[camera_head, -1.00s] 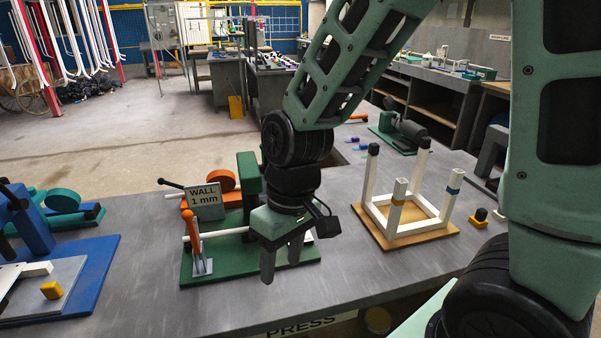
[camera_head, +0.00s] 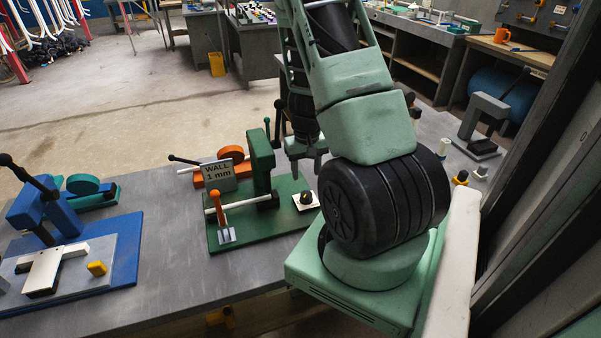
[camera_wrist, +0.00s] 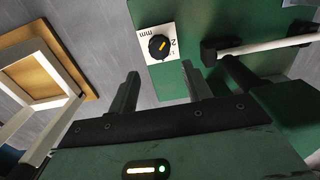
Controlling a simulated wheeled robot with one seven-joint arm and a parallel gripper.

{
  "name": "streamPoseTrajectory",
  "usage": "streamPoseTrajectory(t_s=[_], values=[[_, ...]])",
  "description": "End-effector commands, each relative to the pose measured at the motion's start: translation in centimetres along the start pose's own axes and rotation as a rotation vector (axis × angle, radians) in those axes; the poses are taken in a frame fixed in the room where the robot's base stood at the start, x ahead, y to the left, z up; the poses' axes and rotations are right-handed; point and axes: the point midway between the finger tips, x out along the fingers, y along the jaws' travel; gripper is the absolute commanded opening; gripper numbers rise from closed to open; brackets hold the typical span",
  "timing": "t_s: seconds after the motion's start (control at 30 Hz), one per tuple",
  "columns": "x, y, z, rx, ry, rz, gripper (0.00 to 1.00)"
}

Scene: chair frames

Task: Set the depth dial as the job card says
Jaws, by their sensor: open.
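The depth dial (camera_head: 306,198) is a black knob on a white plate at the right end of the green press base (camera_head: 245,238). In the wrist view the dial (camera_wrist: 160,47) has a yellow pointer slanting to the upper right, with "2" and "mm" printed around it; the exact setting is hard to read. The job card (camera_head: 218,174) reads "WALL 1 mm" and stands on the press. My gripper (camera_head: 305,168) is open and empty above and behind the dial. In the wrist view its fingertips (camera_wrist: 161,78) stand apart, just below the dial.
A white tube (camera_wrist: 265,44) lies in the green press, near my right finger. An orange-handled clamp (camera_head: 222,215) stands at the front. A blue press (camera_head: 45,210) is at the left. The white frame on a wooden board (camera_wrist: 42,70) is at the wrist view's left.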

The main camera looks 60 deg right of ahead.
Motion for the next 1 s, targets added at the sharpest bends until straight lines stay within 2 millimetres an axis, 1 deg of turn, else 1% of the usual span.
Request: streamPoseTrajectory(t_s=[0.67,0.7,0.77,0.93,1.0], values=[[9.5,0.0,0.0,0.000,-0.001,-0.001,0.49],[8.7,0.0,0.0,-0.001,0.001,-0.001,0.38],[8.6,0.0,0.0,-0.001,0.001,-0.001,0.22],[8.5,-0.1,0.0,0.004,0.001,-0.001,0.22],[8.5,-0.1,0.0,0.066,0.001,-0.001,0.22]])
